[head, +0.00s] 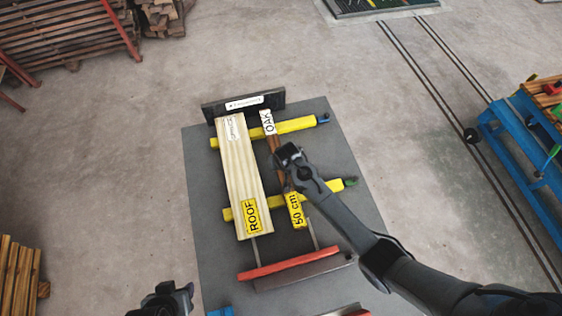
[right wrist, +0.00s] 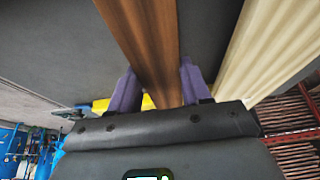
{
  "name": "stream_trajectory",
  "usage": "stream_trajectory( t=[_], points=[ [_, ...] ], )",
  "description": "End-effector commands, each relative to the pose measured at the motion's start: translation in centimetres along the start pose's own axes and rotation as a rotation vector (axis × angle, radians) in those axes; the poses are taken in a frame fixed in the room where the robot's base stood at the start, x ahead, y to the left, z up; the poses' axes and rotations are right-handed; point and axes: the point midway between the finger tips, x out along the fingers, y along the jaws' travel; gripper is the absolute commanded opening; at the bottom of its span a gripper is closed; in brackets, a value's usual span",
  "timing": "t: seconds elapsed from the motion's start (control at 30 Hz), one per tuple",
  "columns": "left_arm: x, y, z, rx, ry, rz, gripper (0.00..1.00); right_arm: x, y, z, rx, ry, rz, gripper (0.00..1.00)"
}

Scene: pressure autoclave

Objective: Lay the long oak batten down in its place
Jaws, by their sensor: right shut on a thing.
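The brown oak batten (head: 275,146), with a white OAK label at its far end and a yellow 50 cm label at its near end, is right of the pale spruce batten. It spans above the two yellow crossbars; I cannot tell whether it touches them. My right gripper (head: 290,160) is over the oak batten's middle and hides part of it. In the right wrist view the batten (right wrist: 150,45) runs between the two purple fingers (right wrist: 158,90), which are shut on it. My left gripper (head: 178,293) is at the bottom edge, away from the battens; its finger opening is unclear.
The spruce batten (head: 240,175), labelled ROOF, lies across the yellow crossbars (head: 300,124). A dark end stop (head: 215,109) stands behind and a red bar (head: 290,263) in front. A blue bench (head: 520,140) is at right. Open concrete floor surrounds the grey mat (head: 215,270).

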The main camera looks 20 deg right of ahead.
Motion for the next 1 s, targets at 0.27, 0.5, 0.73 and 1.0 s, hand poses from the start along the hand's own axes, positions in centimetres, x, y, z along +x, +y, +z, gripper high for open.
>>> stream_trajectory(
  t=[0.27,0.5,0.73,1.0],
  points=[
    [0.09,0.19,-0.03,-0.008,0.001,0.006,0.43,0.43,-0.02,0.09,0.001,0.002,-0.001,0.0],
    [0.13,0.31,-0.05,-0.013,0.002,0.01,0.43,0.85,0.02,0.35,0.0,0.0,0.0,0.6],
    [0.14,0.27,-0.04,-0.011,0.002,0.009,0.43,0.85,0.02,0.36,0.0,0.0,0.0,0.73],
    [0.01,0.07,-0.03,-0.003,0.0,0.002,0.43,0.25,0.02,0.09,0.0,0.001,0.0,0.73]
  ],
)
